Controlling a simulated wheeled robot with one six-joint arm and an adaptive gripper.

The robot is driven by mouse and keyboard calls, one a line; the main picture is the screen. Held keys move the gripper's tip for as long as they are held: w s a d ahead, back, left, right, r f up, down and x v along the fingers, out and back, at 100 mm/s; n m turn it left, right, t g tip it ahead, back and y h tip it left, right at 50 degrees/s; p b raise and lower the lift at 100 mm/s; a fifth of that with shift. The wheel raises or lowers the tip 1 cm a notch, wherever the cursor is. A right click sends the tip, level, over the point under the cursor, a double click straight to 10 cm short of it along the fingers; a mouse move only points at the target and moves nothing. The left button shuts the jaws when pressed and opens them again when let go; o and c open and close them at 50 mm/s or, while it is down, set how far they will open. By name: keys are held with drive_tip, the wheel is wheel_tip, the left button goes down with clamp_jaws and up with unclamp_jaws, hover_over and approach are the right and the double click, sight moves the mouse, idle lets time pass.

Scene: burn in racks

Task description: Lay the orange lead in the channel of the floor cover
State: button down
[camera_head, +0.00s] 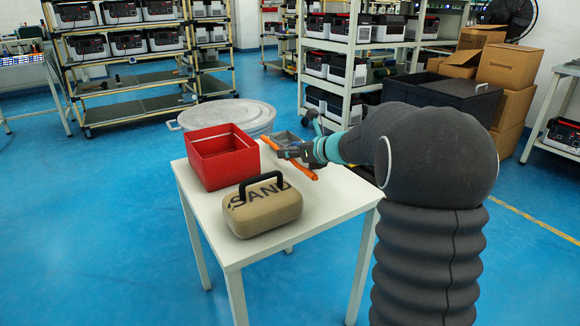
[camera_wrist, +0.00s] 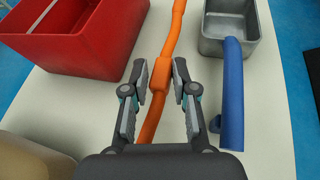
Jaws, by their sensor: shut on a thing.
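The orange lead (camera_head: 302,169) shows in the head view at my gripper (camera_head: 288,153), over the white table. In the wrist view the orange lead (camera_wrist: 172,42) runs from the top edge down between the fingers, with a thicker block in its middle. My gripper (camera_wrist: 161,80) is shut on this thicker part. I cannot tell how far the lead is above the table top.
A round grey lidded bin (camera_head: 225,115) stands behind. Blue floor is clear left.

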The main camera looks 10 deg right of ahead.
sight(289, 173)
drive_tip(key=shift+f+b, duration=0.4)
drive_tip(key=shift+f, duration=1.6)
drive_tip(key=shift+f, duration=0.1)
drive_tip(key=c, duration=1.4)
unclamp_jaws()
drive_tip(key=shift+f, duration=0.1)
drive_tip(key=o, duration=0.5)
